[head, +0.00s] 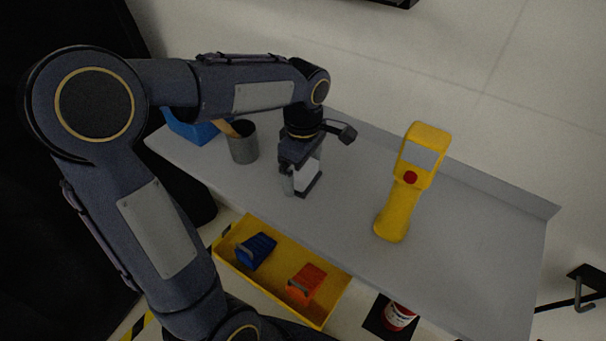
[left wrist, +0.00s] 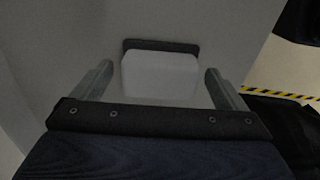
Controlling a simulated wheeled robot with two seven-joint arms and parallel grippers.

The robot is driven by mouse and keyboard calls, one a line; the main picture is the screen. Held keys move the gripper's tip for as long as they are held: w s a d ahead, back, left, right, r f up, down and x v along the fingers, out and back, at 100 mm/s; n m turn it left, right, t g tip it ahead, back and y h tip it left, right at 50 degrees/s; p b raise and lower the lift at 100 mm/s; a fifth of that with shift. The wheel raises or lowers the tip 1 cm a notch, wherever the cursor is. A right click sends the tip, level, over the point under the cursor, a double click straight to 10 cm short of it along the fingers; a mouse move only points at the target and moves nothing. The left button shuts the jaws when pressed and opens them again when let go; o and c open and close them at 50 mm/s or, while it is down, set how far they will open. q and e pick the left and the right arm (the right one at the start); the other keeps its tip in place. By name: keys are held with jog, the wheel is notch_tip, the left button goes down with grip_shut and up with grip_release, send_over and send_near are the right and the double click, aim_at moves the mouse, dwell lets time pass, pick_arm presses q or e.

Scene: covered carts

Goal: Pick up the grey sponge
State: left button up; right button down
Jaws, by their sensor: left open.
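The grey sponge (head: 309,177) is a pale grey block with a dark layer along one side, lying on the grey cart top (head: 470,245). My left gripper (head: 302,174) is over it, pointing down, and partly hides it in the head view. In the left wrist view the sponge (left wrist: 159,77) lies centred ahead of the open left gripper (left wrist: 159,69), one finger on each side with a gap to both. Whether the fingertips reach down beside it, I cannot tell. My right gripper is not in view.
A grey cup (head: 243,148) with a wooden item and a blue bin (head: 190,128) stand left of the gripper. A yellow handheld device (head: 398,205) lies to the right. A yellow drawer (head: 232,262) below holds a blue and an orange item. The cart's right end is clear.

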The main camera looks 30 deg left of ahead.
pick_arm(q)
jog(key=c, duration=1.1)
jog(key=shift+r, duration=0.1)
jog(key=shift+r, duration=0.45)
notch_tip(320, 180, up, 3)
jog(key=shift+f, duration=0.2)
jog(key=s+r, duration=0.3)
jog(key=s, duration=0.1)
jog(key=s+d+r, duration=0.1)
jog(key=s+r, duration=0.2)
jog(key=s, duration=0.2)
jog(key=s+d+r, duration=0.1)
jog(key=s+r, duration=0.2)
jog(key=s, duration=0.1)
jog(key=shift+s+d+r, duration=0.2)
jog(key=shift+s+d, duration=0.05)
jog(key=shift+s, duration=0.15)
